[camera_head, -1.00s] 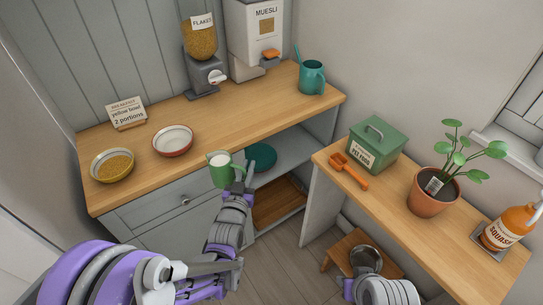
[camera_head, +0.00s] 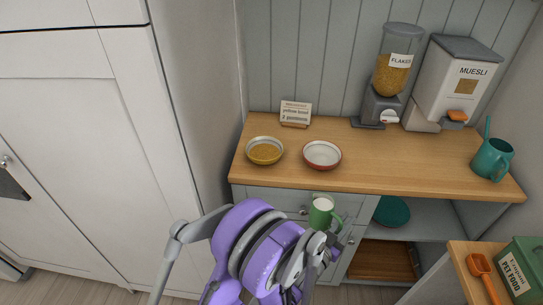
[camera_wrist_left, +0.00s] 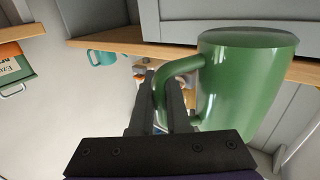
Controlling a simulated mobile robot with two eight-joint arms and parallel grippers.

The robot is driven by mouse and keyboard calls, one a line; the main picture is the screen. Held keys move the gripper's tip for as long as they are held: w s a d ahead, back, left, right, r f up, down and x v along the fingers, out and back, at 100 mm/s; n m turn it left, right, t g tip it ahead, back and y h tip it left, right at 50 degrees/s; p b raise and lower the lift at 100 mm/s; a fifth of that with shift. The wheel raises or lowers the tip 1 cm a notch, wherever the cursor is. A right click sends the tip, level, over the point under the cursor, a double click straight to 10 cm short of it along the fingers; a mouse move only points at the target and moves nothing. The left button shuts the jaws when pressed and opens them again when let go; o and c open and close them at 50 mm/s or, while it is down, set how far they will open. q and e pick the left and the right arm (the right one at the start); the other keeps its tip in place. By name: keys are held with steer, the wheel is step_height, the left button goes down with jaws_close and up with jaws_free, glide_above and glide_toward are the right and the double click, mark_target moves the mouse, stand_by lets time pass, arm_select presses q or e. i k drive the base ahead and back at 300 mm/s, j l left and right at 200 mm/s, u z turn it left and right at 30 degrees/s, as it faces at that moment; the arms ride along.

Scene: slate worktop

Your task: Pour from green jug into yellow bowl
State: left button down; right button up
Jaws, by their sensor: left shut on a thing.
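The green jug (camera_head: 320,213) is upright in the head view with white liquid in it, in front of the worktop's front edge. My left gripper (camera_head: 336,232) is shut on its handle; the left wrist view shows the fingers (camera_wrist_left: 165,100) on the handle beside the green jug (camera_wrist_left: 250,85). The yellow bowl (camera_head: 265,163) stands on the worktop at the left, with golden flakes in it. The jug is in front of it and to its right, apart from it. My right gripper is not in view.
A red-rimmed white bowl (camera_head: 322,155) stands right of the yellow bowl. Behind are a "yellow bowl 2 portions" card (camera_head: 296,112), a flakes dispenser (camera_head: 392,80) and a muesli dispenser (camera_head: 455,85). A teal watering can (camera_head: 492,159) stands at the right end. The worktop (camera_head: 400,165) is clear in the middle.

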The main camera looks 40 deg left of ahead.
mark_target(264, 150)
steer(key=l, duration=0.3)
steer(key=i+l, duration=0.1)
steer(key=l, duration=0.2)
steer(key=l+u, duration=0.15)
steer(key=u, duration=1.55)
steer(key=i+l, duration=0.05)
